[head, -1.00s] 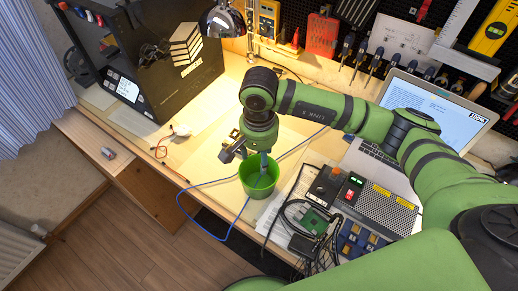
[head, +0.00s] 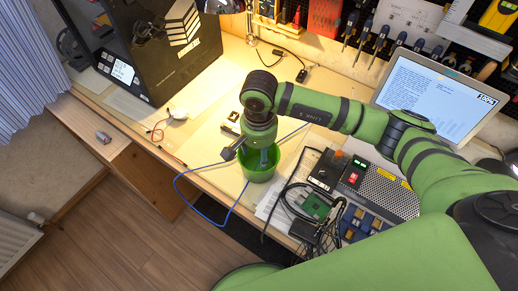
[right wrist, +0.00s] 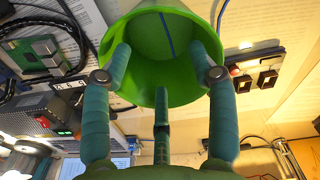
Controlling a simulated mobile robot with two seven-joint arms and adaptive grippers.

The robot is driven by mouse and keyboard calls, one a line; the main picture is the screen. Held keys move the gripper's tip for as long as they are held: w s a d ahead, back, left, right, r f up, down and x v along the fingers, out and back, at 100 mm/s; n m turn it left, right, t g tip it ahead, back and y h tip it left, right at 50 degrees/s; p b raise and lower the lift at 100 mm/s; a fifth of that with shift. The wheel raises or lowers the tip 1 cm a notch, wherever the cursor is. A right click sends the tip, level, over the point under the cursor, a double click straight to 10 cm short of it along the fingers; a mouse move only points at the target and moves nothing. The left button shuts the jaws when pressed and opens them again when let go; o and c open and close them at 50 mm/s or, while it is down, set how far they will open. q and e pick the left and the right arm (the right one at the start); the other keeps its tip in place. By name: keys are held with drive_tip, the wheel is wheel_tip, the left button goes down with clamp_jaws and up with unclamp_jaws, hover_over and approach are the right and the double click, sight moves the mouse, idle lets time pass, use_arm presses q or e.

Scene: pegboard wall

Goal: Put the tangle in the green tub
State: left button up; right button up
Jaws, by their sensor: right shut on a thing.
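The green tub (head: 259,174) stands on the wooden bench near its front edge, and its open mouth fills the upper middle of the right wrist view (right wrist: 184,92). My right gripper (head: 265,158) points down into the tub's mouth. Its fingers (right wrist: 161,75) show across the opening in the wrist view. A thin blue cable (head: 180,178), which I take as the tangle, runs past the gripper and loops left over the bench's front edge. A blue strand shows inside the tub (right wrist: 168,35). My left gripper is out of view.
A laptop (head: 425,90), a grey device (head: 390,193) and a green circuit board with black cables (head: 315,206) lie right of the tub. A black case (head: 150,50) stands back left.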

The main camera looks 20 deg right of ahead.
sight(259, 153)
drive_tip(key=o, duration=0.8)
drive_tip(key=shift+r+p, duration=1.5)
drive_tip(key=shift+r, duration=2.05)
